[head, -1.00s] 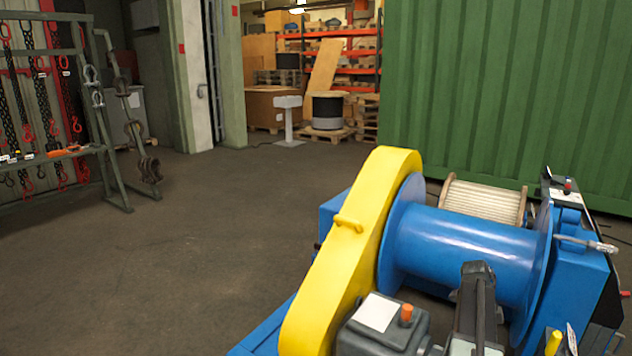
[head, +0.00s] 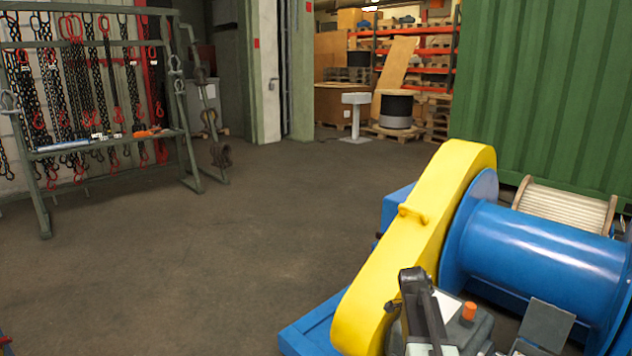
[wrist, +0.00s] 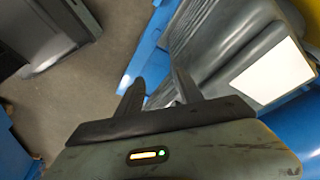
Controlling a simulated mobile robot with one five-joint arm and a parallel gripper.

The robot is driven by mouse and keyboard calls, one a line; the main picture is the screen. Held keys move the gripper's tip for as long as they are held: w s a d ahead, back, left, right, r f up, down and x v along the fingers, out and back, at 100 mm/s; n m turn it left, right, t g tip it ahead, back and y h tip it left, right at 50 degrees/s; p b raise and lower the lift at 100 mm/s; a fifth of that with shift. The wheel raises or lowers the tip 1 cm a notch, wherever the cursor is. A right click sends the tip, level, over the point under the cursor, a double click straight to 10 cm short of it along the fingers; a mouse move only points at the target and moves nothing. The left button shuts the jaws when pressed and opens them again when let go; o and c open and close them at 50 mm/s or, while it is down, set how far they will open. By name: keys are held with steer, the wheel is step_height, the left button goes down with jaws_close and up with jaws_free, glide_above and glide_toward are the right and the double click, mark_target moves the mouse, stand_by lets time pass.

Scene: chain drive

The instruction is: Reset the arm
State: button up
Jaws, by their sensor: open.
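My gripper (wrist: 158,88) shows in the wrist view with its two dark fingers apart and nothing between them. Beyond the fingers lie grey floor and a blue edge; a grey ribbed casing (wrist: 222,50) with a white label is just to their right. In the head view, part of my dark arm stands at the bottom, in front of the yellow guard (head: 418,236) of the blue winch. The fingertips cannot be made out there. A grey box with an orange knob (head: 469,311) sits beside my arm, partly hidden by it.
The winch's blue drum (head: 540,252) fills the lower right, with a pale rope reel (head: 566,208) behind it. A green container (head: 545,90) stands at the back right. A chain rack (head: 105,140) stands at the left. The floor (head: 230,250) between is clear.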

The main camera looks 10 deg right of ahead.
steer(key=s+a+f+n+t+y+b, duration=0.1)
steer(key=s+a+f+n+y, duration=0.15)
steer(key=a+n, duration=0.85)
steer(key=s+a+f+n+y+b, duration=0.1)
steer(key=s+a+f+n, duration=0.15)
steer(key=a+n, duration=0.9)
step_height(320, 180, up, 24)
steer(key=a+m+p, duration=0.2)
steer(key=p, duration=2)
steer(key=shift+s+f+p, duration=0.25)
steer(key=shift+s+p, duration=0.05)
steer(key=shift+s, duration=0.1)
steer(key=shift+a, duration=0.1)
